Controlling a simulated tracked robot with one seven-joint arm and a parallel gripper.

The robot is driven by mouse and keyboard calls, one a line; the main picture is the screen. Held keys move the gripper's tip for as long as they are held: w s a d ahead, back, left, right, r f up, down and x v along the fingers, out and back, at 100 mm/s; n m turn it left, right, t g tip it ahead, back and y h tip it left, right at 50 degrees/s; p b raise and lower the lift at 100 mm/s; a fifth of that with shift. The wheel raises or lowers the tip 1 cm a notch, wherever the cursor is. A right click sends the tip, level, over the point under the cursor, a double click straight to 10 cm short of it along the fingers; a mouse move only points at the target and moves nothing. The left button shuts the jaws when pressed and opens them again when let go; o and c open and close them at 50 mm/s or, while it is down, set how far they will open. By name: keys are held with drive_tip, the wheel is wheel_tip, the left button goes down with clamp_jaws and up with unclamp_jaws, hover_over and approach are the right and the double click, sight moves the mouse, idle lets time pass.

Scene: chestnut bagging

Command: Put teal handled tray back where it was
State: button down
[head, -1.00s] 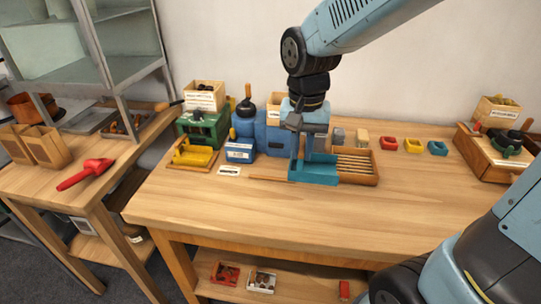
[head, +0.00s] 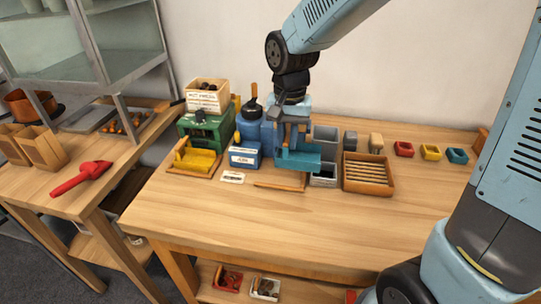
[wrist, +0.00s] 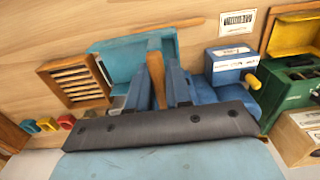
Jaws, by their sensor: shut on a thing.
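The teal tray (head: 306,158) hangs from my gripper (head: 289,138) in the head view, above the left-middle of the bench. My gripper is shut on its wooden handle (wrist: 156,78), which shows between the jaws in the wrist view. The tray's open teal pan (wrist: 128,58) lies to the left of the handle there. In the head view the tray overlaps a small grey bin (head: 323,179) and a wooden edge (head: 280,186). Whether it touches anything below is hard to tell.
A slatted wooden tray (head: 368,187) stands to the right. A blue labelled box (head: 244,155), a dark-topped blue jar (head: 249,127) and a green machine (head: 204,129) with a yellow pan (head: 194,160) stand to the left. Small red, yellow and teal cups sit at right. The bench front is clear.

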drive_tip(key=w+a+f, duration=0.1)
drive_tip(key=f, duration=0.2)
drive_tip(key=w+a+f, duration=0.2)
drive_tip(key=f, duration=0.1)
drive_tip(key=w+a+f, duration=0.1)
drive_tip(key=f, duration=0.2)
drive_tip(key=shift+w+a+f, duration=0.3)
drive_tip(key=shift+w+f, duration=0.1)
drive_tip(key=c, duration=1.1)
unclamp_jaws()
drive_tip(key=shift+o, duration=0.3)
